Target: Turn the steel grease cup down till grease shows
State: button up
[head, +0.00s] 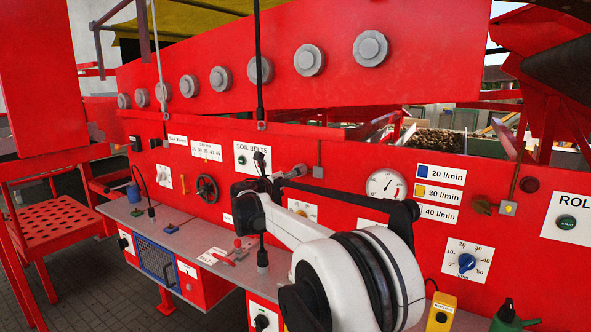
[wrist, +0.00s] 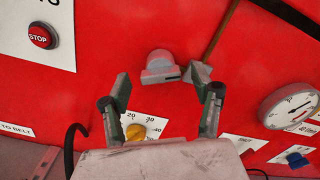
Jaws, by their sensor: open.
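A grey metal cup (wrist: 160,66), which looks like the steel grease cup, sticks out of the red panel in the upper middle of the wrist view. A dark patch shows at its lower right edge; I cannot tell whether it is grease. In the head view the cup (head: 294,171) shows just right of my gripper (head: 271,172). In the wrist view my gripper (wrist: 163,86) is open and empty, one finger to each side below the cup. The fingers look apart from the cup; the exact depth gap cannot be told.
A small grey box (wrist: 197,72) with a brown pipe sits close right of the cup, near the right fingertip. A yellow knob (wrist: 136,132) lies below, a red stop button (wrist: 40,36) at left, a round gauge (wrist: 290,104) at right. A grey shelf (head: 205,243) runs below the panel.

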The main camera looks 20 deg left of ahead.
jog(key=shift+w+d, duration=0.15)
jog(key=shift+w, duration=0.55)
jog(key=shift+w+d, duration=0.1)
jog(key=shift+w, duration=0.6)
jog(key=c, duration=1.2)
jog(key=shift+f+m, duration=0.1)
jog(key=shift+m, duration=0.3)
jog(key=shift+m+b, duration=0.6)
jog(key=shift+b, duration=0.05)
jog(key=m+b, duration=0.2)
jog(key=m, duration=0.1)
jog(key=shift+d, duration=0.1)
jog(key=m+b, duration=0.2)
jog(key=m, duration=0.4)
jog(key=shift+d+m+b, duration=0.1)
jog(key=shift+m+b, duration=0.2)
jog(key=shift+m, duration=0.1)
